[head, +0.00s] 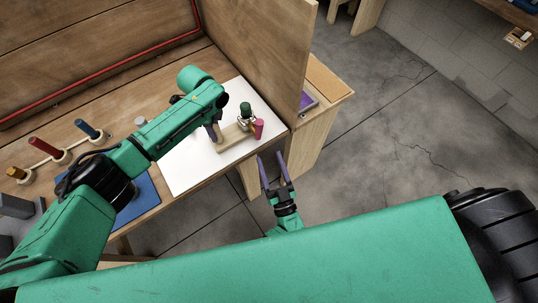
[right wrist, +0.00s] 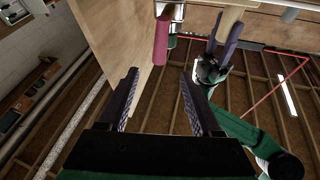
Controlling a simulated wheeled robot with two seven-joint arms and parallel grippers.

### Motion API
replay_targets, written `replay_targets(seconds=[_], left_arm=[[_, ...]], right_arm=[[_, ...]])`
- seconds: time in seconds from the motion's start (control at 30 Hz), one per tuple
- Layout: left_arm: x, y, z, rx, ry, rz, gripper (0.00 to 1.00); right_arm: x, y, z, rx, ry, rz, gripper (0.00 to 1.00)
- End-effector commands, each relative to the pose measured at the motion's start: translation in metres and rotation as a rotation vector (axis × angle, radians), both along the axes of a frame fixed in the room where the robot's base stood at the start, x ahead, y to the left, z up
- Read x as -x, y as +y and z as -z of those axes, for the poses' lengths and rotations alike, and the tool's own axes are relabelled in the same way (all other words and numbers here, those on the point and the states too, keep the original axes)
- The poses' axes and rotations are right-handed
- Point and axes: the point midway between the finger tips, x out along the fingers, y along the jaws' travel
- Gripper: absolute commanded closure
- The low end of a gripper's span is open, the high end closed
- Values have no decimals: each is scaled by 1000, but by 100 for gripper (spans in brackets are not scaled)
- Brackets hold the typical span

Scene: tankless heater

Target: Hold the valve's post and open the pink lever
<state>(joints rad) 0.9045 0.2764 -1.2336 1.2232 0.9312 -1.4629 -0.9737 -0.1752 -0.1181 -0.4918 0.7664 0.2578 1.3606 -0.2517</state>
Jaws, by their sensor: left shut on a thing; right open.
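The valve stands on a white sheet (head: 185,172) on the bench, with a wooden body (head: 234,137), a green-topped part (head: 246,109) and a pink lever (head: 259,128) at its right end. My left gripper (head: 213,131) is shut at the valve's left end; in the right wrist view its fingers close around the wooden post (right wrist: 229,20). My arm hides much of the post in the head view. My right gripper (head: 272,158) is open and empty, in front of the bench edge, apart from the lever. In the right wrist view the pink lever (right wrist: 161,38) hangs beyond my open fingers.
A wooden panel (head: 270,55) rises behind and right of the valve. Red, blue and orange-handled pieces (head: 45,147) stand at the bench's left. A blue mat (head: 140,203) lies near the front edge. Open floor (head: 390,120) lies to the right.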

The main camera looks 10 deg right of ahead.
Motion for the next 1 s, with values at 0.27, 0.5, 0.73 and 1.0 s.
replay_targets(seconds=[0.27,0.5,0.73,1.0], left_arm=[[1,1,2,-2,5,0,100],[1,1,2,-2,5,0,100],[1,1,2,-2,5,-1,100],[1,1,2,-2,4,-1,100]], right_arm=[[-16,-24,24,90,132,69,100],[-64,-94,82,267,555,110,100],[-91,-129,82,286,859,-80,100],[-106,-125,-6,228,1087,-432,100]])
